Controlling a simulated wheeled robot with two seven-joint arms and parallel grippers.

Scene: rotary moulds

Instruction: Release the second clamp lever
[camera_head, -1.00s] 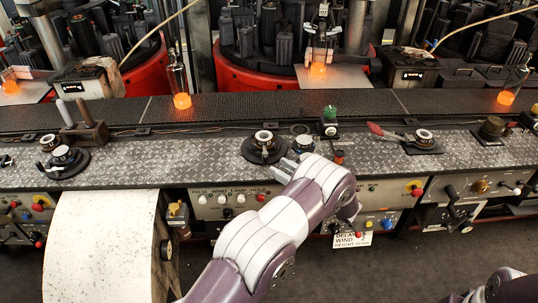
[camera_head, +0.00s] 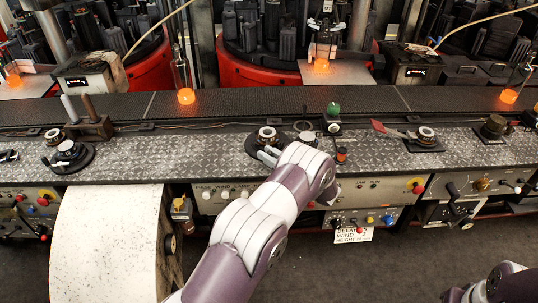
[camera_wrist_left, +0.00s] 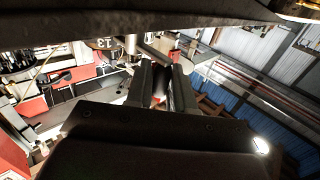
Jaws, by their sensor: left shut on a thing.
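My left gripper (camera_head: 266,156) is at the front of the middle round clamp (camera_head: 267,136), which has a pale-ringed top on a black base on the checkered metal deck. In the left wrist view, the two dark fingers (camera_wrist_left: 163,85) are close together around a dark rod-like piece, apparently the clamp lever; my gripper and wrist hide most of it. Another clamp (camera_head: 425,137) at the right has a red-handled lever (camera_head: 384,128) pointing left. A third clamp (camera_head: 68,151) sits at the left. My right gripper is out of view.
A green knob (camera_head: 333,109) and a red-topped button (camera_head: 341,154) stand right of my left gripper. Control panels (camera_head: 366,184) line the front. A white curved cover (camera_head: 105,235) is at left.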

